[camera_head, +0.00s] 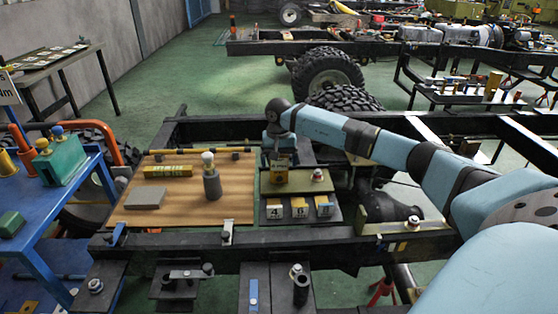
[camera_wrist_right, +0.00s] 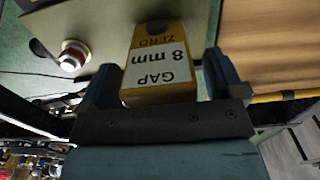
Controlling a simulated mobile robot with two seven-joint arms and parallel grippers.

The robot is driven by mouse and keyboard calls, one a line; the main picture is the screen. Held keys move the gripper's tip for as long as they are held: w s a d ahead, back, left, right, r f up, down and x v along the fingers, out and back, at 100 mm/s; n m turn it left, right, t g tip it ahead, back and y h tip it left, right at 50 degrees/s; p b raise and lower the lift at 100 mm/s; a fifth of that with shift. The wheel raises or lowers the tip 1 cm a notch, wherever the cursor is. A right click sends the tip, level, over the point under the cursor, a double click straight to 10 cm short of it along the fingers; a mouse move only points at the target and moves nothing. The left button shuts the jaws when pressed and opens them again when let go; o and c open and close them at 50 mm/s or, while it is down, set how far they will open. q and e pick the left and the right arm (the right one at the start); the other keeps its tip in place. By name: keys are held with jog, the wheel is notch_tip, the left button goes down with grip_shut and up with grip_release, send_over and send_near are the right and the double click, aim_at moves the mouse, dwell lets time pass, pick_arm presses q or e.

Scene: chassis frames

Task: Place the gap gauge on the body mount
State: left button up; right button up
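The gap gauge (camera_wrist_right: 160,70) is a yellow block with a white label reading "GAP 8 mm ZERO". In the head view the gauge (camera_head: 280,172) stands upright on the olive-green plate (camera_head: 300,184) on the chassis, which I take to be the body mount. My right gripper (camera_head: 278,148) is right above the gauge. In the right wrist view its two fingers (camera_wrist_right: 162,82) straddle the gauge, with narrow gaps beside it, so it looks open around the gauge. A metal stud with a red base (camera_head: 317,175) is on the same plate. My left gripper is not in view.
Number cards (camera_head: 299,207) 4, 6 and 8 sit in front of the plate. A wooden board (camera_head: 228,206) at left carries a grey cylinder (camera_head: 212,184), a grey block (camera_head: 146,198) and a yellow box (camera_head: 168,171). A dark chassis rail (camera_head: 175,242) runs in front.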

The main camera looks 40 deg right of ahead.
jog(key=shift+r, duration=0.45)
pick_arm(q)
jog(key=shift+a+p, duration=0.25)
jog(key=shift+p, duration=0.8)
pick_arm(e)
notch_tip(320, 180, up, 12)
jog(key=shift+f, duration=0.25)
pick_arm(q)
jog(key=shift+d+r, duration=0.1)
